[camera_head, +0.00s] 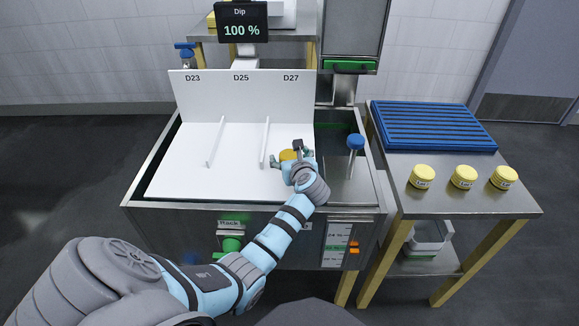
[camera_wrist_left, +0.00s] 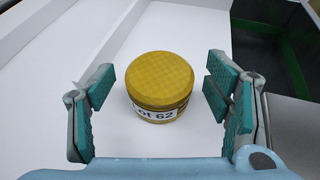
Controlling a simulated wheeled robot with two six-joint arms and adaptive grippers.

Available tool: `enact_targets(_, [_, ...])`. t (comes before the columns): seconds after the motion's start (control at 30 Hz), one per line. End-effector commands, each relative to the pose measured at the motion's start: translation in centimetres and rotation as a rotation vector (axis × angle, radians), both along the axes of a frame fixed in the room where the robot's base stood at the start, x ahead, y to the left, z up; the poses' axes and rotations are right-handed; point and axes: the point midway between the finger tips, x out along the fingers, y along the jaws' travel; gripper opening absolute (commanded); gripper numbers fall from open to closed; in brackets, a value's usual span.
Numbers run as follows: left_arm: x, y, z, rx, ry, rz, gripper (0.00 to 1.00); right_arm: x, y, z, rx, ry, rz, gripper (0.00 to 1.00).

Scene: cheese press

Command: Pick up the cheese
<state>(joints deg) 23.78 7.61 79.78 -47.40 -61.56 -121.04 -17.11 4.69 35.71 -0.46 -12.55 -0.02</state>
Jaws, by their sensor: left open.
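A round yellow cheese (camera_wrist_left: 159,82) with a white label reading "ot 62" stands upright on the white rack surface in the left wrist view. In the head view the cheese (camera_head: 289,155) is in the D27 lane, partly hidden by my gripper. My left gripper (camera_wrist_left: 160,105) is open, with its teal-padded fingers on either side of the cheese and visible gaps to it. In the head view the left gripper (camera_head: 293,160) reaches over the right lane of the rack. My right gripper is not in view.
White dividers (camera_head: 215,142) separate the lanes, and a tall white back panel (camera_head: 242,100) is marked D23, D25, D27. A blue-knobbed post (camera_head: 355,142) stands right of the rack. Several yellow cheeses (camera_head: 422,176) and a blue slatted tray (camera_head: 432,126) are on the side table (camera_head: 470,205).

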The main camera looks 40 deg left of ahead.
Motion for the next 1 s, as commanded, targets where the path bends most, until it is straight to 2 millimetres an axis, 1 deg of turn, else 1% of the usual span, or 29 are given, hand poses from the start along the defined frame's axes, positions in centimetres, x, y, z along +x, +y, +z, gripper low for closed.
enact_targets(0.03, [0.4,0.5,-0.6,0.001,0.0,0.001,0.72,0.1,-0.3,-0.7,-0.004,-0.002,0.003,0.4])
enact_targets(0.17, [0.6,0.8,-0.4,0.0,0.0,0.0,0.72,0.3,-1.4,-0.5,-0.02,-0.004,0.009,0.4])
enact_targets(0.27, [0.6,0.7,-0.3,-0.001,-0.001,0.0,0.72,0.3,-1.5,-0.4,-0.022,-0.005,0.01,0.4])
enact_targets(0.6, [0.6,0.7,-0.3,0.0,0.0,0.0,0.17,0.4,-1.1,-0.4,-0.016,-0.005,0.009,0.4])
enact_targets(0.8, [0.6,0.7,-0.3,-0.001,-0.001,0.0,0.16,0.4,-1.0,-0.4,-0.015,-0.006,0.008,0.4])
enact_targets(0.87, [0.6,0.7,0.2,0.0,-0.001,0.0,0.16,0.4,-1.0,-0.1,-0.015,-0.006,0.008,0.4])
enact_targets(0.97, [0.6,0.7,2.2,-0.001,-0.004,-0.001,0.16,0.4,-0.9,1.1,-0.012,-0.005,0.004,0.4])
enact_targets(1.0, [0.6,0.7,3.3,0.0,-0.005,-0.001,0.16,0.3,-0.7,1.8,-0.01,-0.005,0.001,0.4])
